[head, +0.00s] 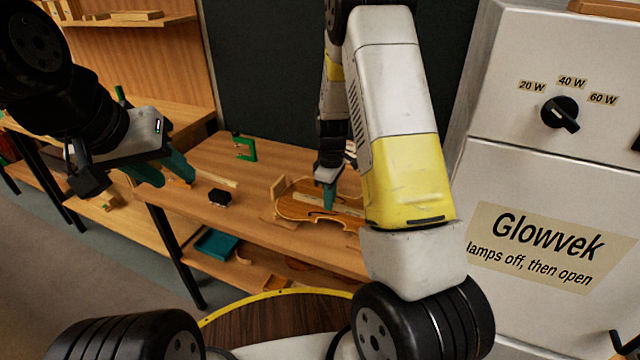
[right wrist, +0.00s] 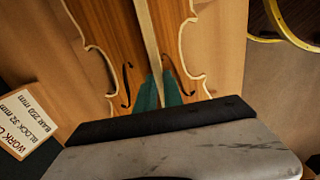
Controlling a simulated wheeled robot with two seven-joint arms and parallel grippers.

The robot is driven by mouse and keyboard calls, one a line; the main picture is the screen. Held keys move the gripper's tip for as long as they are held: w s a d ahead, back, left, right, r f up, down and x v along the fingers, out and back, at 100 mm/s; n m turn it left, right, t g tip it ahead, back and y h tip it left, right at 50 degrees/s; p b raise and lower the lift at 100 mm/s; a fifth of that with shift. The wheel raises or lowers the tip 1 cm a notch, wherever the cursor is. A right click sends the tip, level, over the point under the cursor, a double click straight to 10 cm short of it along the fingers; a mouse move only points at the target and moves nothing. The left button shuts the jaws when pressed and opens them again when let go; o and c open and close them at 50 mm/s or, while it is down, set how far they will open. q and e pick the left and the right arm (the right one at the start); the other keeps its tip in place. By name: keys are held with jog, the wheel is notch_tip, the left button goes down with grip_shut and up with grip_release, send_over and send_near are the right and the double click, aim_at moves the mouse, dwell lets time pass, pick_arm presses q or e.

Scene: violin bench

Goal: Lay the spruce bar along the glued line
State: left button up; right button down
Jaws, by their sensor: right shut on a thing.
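The violin plate (head: 295,208) lies on the bench with its inner side up, and the right wrist view shows its pale edge lining and two f-holes (right wrist: 105,40). The pale spruce bar (right wrist: 148,35) runs lengthwise over the plate, between the f-holes. My right gripper (head: 329,203) is over the plate, and its teal fingers (right wrist: 158,92) are shut on the bar. I cannot tell whether the bar touches the plate. The glued line cannot be made out. My left gripper (head: 166,172) is open and empty above the left part of the bench.
A small black block (head: 219,197) and a pale strip (head: 218,178) lie left of the plate. A green clamp (head: 245,148) stands at the back edge. A printed card (right wrist: 28,118) lies beside the plate. A white cabinet (head: 560,180) stands at the right.

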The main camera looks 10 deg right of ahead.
jog(key=c, duration=1.5)
grip_release()
jog(key=shift+f, duration=0.1)
notch_tip(320, 180, up, 11)
jog(key=s+r+m+t+y, duration=0.25)
jog(key=s+r+m, duration=0.25)
jog(key=s+r, duration=0.7)
jog(key=s+r+m+t, duration=0.1)
jog(key=s+r+m, duration=0.1)
jog(key=s, duration=0.2)
jog(key=s+a+r+m+t, duration=0.1)
jog(key=s+r, duration=0.2)
jog(key=s, duration=0.1)
jog(key=s+a+r+m+t, duration=0.1)
jog(key=s+r+m, duration=0.1)
jog(key=s, duration=0.2)
jog(key=shift+s+a+r+m+t, duration=0.1)
jog(key=shift+s+r+m+t, duration=0.1)
jog(key=shift+m+t, duration=0.15)
